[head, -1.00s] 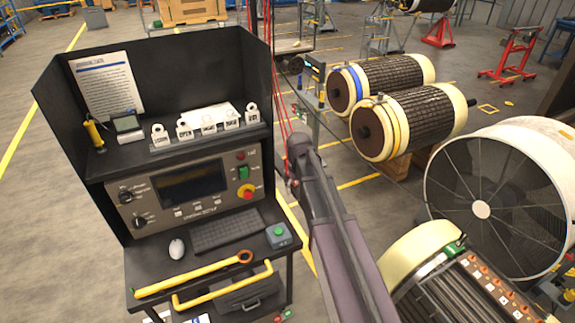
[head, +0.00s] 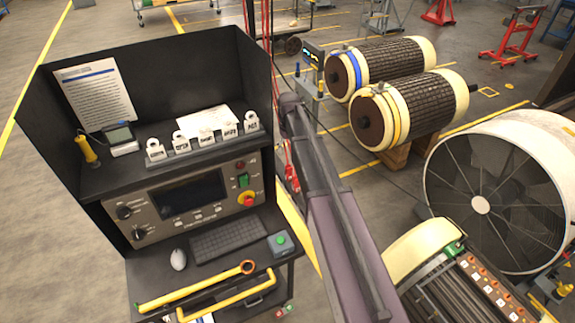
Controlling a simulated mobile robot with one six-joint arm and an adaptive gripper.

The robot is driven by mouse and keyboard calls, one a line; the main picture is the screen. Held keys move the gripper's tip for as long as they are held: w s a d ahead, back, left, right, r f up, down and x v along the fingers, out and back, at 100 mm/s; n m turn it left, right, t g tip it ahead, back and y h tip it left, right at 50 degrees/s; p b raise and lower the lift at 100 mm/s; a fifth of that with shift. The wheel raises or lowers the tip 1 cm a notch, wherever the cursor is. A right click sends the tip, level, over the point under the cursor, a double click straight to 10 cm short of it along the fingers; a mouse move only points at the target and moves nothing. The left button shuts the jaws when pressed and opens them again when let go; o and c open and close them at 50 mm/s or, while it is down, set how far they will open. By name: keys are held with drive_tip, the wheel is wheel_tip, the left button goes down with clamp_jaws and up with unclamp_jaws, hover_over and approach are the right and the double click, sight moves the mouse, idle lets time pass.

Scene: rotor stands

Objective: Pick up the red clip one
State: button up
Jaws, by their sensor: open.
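Red clips (head: 292,178) hang on thin red cables just left of my arm, beside the right side of the black console. They are small and partly overlapped by the arm, so I cannot tell which one is clip one. My arm rises from the lower right, and its far end is level with the console's shelf. I cannot make out my gripper's jaws in this view.
The black console (head: 150,80) stands at left, with several tags on its shelf and a yellow bar (head: 195,287) on its lower desk. A large fan (head: 500,190) stands at right. Two rotors (head: 410,108) lie behind. Grey floor is open at far left.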

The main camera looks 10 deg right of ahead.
sight(289, 167)
drive_tip(key=shift+w+r, duration=0.2)
drive_tip(key=shift+w, duration=0.25)
drive_tip(key=shift+f, duration=0.15)
wheel_tip(289, 167, down, 8)
drive_tip(key=b, duration=0.8)
drive_tip(key=shift+f+b, duration=0.15)
drive_tip(key=shift+b, duration=0.15)
drive_tip(key=shift+f, duration=0.1)
drive_tip(key=shift+d+f+b, duration=0.1)
drive_tip(key=shift+f+b, duration=2.4)
drive_tip(key=shift+b, duration=0.1)
drive_tip(key=shift+s, duration=0.1)
clamp_jaws()
